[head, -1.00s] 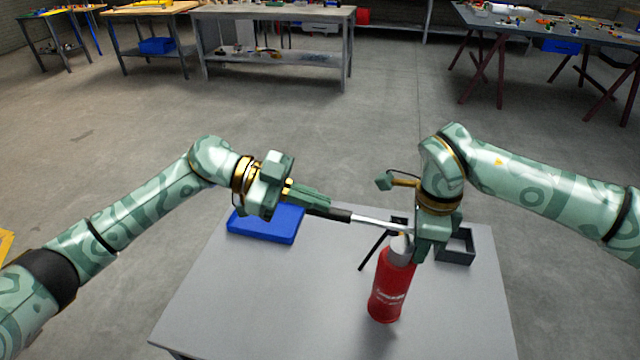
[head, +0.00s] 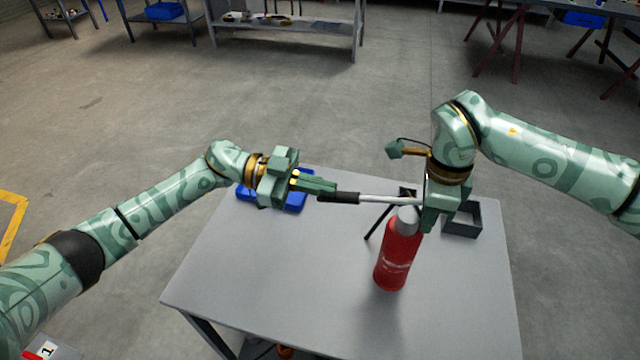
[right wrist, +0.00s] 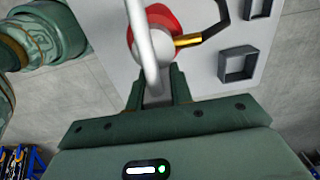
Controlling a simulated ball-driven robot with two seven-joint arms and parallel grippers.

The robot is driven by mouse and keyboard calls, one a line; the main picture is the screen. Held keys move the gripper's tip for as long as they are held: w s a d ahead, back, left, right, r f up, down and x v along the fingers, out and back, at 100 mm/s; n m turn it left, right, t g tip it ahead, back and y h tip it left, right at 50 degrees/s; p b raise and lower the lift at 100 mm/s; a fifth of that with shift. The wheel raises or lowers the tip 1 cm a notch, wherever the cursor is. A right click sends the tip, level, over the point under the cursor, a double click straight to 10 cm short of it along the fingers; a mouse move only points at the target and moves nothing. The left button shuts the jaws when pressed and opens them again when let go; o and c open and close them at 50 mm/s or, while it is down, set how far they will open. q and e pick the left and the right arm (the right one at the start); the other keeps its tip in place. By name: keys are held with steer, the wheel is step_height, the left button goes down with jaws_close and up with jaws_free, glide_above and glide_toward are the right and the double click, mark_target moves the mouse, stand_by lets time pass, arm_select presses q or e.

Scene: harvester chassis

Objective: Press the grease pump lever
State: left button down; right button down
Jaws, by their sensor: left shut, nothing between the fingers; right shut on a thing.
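The grease pump (head: 396,262) is a red cylinder with a grey cap (head: 408,218), roughly upright over the grey table. Its red body also shows in the right wrist view (right wrist: 168,18). The lever is a pale metal rod (head: 385,199) reaching left from the pump's top to a black grip (head: 341,197), nearly level. My left gripper (head: 330,188) is shut and empty, its fingertips at the outer end of the black grip; contact is unclear. My right gripper (head: 429,224) is shut on the grease pump near its cap. It also shows in the right wrist view (right wrist: 157,88).
A blue tray (head: 292,201) lies at the table's back left, partly behind my left gripper. A dark open box (head: 463,231) stands right of the pump. A black hose (head: 377,222) hangs left of the pump. The table's front left is clear.

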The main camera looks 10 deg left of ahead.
arm_select(q)
steer(key=shift+a+f, duration=0.15)
steer(key=shift+f, duration=0.45)
arm_select(e)
steer(key=shift+s, duration=0.1)
arm_select(q)
steer(key=shift+s+r, duration=0.1)
steer(key=shift+r, duration=0.25)
arm_select(e)
steer(key=shift+d, duration=0.15)
arm_select(q)
steer(key=a+r, duration=0.4)
steer(key=a, duration=0.6)
steer(key=shift+s+a+r, duration=0.3)
steer(key=shift+s, duration=0.1)
steer(key=shift+r, duration=0.15)
